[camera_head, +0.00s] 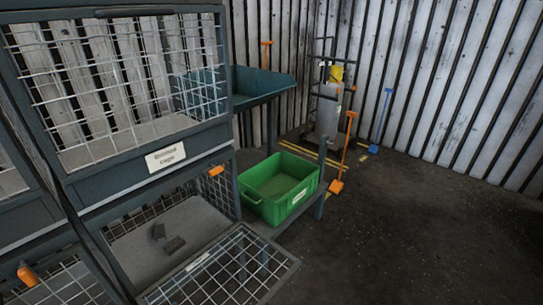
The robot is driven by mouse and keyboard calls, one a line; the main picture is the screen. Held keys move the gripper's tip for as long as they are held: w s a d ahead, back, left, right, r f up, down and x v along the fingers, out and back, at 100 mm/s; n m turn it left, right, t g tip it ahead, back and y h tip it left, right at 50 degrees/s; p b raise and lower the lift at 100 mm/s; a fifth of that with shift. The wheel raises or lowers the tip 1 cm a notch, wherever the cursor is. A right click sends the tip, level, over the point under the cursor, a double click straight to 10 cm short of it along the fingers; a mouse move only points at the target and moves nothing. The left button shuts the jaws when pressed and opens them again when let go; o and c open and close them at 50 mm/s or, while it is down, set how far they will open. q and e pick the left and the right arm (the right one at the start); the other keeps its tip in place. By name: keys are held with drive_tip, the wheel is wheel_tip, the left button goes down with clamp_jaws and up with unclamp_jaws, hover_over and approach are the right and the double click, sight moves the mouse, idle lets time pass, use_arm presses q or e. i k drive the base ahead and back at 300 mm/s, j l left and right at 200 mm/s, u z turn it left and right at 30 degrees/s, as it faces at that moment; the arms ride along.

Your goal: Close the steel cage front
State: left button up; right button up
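The steel cage (65,188) is a dark grey-blue frame with wire mesh, filling the left of the head view. Its upper bay has a mesh panel with a white label (165,156) beneath. The lower bay is open. The mesh front (228,268) of that bay is folded down and outward at the bottom of the view, with a small white label on it. Orange latch-like parts sit on the posts at right (216,171) and left (27,274). Neither gripper shows.
A green crate (254,199) stands on a low shelf right of the cage, near the folded-down front. Behind are a teal bench (262,82), a grey cylinder on a trolley (329,108), an orange shovel (337,186) and a blue one (374,148). The floor at right is clear.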

sight(266, 301)
drive_tip(key=k+l, duration=0.65)
drive_tip(key=k, duration=0.2)
